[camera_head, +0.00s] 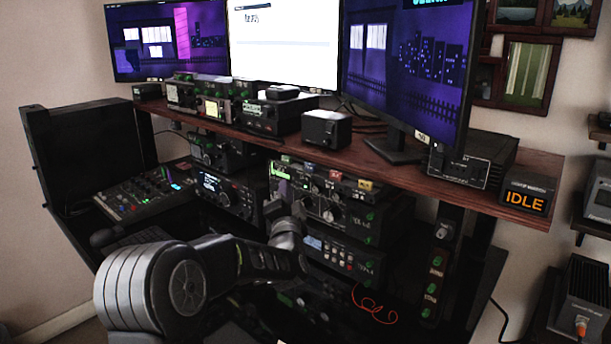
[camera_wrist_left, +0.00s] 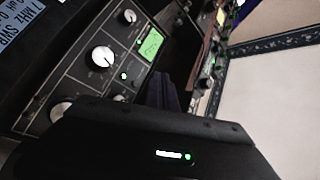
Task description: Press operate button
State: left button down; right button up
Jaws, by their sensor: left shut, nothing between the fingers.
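My left arm comes in from the lower left in the head view. My left gripper (camera_head: 284,192) is shut and empty, in front of the tuner (camera_head: 335,209) with its large round knobs. In the left wrist view the shut fingers (camera_wrist_left: 163,92) show dark beside a tuner face with white-marked knobs (camera_wrist_left: 103,57) and a lit green meter (camera_wrist_left: 151,45). A dark panel with several green-lit round buttons (camera_head: 432,286) stands right of the tuner; its labels are too small to read surely. I cannot tell which button is the operate button. My right gripper is not in view.
An orange IDLE display (camera_head: 525,201) sits at the right end of the wooden shelf (camera_head: 387,176). Monitors stand above it. A lower unit with small buttons (camera_head: 343,258), an orange cable (camera_head: 374,304) and a mixer (camera_head: 137,192) are nearby.

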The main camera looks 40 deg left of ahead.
pick_arm(q)
jog(key=shift+w+d+p, duration=0.2)
jog(key=shift+w+p, duration=0.1)
jog(key=shift+w, duration=1.9)
jog(key=shift+w, duration=0.15)
jog(key=shift+w, duration=0.25)
jog(key=shift+w, duration=0.35)
dwell(0.8)
jog(key=shift+s, duration=0.8)
jog(key=shift+s+a+b, duration=0.15)
jog(key=shift+s+b, duration=0.7)
jog(key=shift+s, duration=1.65)
